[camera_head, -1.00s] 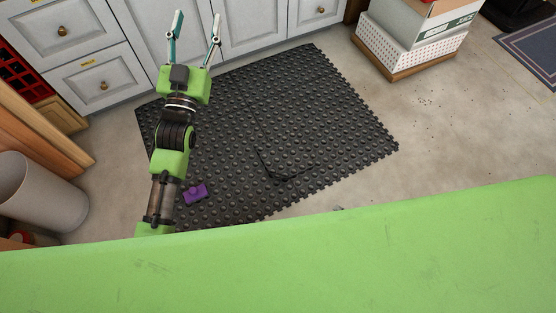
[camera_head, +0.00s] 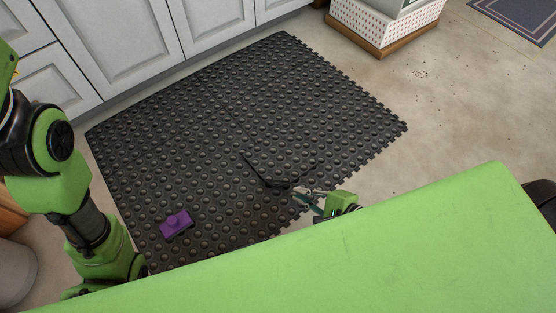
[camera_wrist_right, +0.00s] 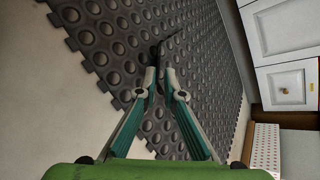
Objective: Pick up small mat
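A dark rubber mat (camera_head: 215,115) with round studs and toothed edges lies flat on the floor in the head view; it also shows in the right wrist view (camera_wrist_right: 120,50). A thin dark V-shaped edge or strip (camera_head: 268,182) lies on its near right part; I cannot tell if it is a separate thing. My right gripper (camera_head: 301,194) is low at the mat's near right edge, by this V. In the right wrist view its fingertips (camera_wrist_right: 160,75) are close together, with the dark strip at them; a grasp is not clear. My left gripper is out of the head view.
A purple block (camera_head: 176,223) lies on the mat's near left part. Grey cabinets (camera_head: 120,40) line the back. A dotted white box (camera_head: 385,22) on a wooden base stands at the back right. A blue-grey rug (camera_head: 520,18) lies beyond. The floor right of the mat is mostly clear.

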